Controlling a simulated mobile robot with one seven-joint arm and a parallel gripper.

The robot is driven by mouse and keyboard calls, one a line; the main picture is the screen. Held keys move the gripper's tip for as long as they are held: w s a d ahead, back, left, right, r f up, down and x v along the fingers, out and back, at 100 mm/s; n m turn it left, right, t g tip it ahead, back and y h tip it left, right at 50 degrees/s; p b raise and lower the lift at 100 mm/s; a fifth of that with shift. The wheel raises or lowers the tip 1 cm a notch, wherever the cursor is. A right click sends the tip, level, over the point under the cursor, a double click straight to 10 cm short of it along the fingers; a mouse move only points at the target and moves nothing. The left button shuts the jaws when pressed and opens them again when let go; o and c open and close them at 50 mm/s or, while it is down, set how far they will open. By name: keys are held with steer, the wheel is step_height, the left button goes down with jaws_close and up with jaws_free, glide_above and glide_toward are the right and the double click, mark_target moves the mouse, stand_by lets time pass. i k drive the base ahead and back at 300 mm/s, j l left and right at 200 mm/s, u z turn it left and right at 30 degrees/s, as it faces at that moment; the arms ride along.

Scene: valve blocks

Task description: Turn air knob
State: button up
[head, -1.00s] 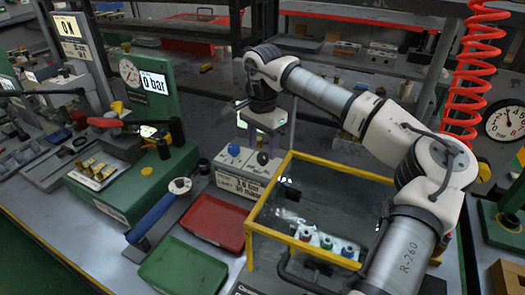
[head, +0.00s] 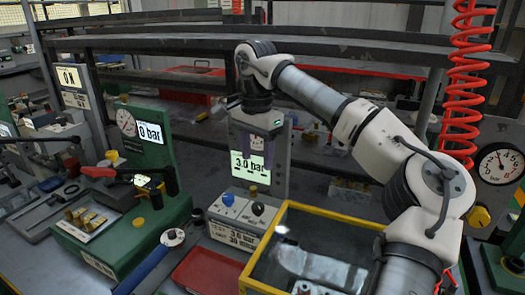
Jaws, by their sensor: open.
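A white control box (head: 231,227) stands on the bench at centre, with a blue knob (head: 228,199) at its left and a black knob (head: 258,208) at its right. I cannot tell which knob is the air knob. A grey panel with a lit screen (head: 238,165) reading "3.0 bar" rises behind the box. My gripper (head: 255,172) points down in front of this panel, above the knobs and apart from them. It is open and empty, and its fingers partly cover the screen.
A yellow-framed case (head: 330,215) stands right of the box, under my arm. A red tray (head: 207,273) lies in front. A green unit (head: 130,235) with a "0 bar" display (head: 150,133) stands left. A red coiled hose (head: 460,110) hangs at right beside a round gauge (head: 498,163).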

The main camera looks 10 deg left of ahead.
mark_target(258, 208)
steer(key=k, duration=1)
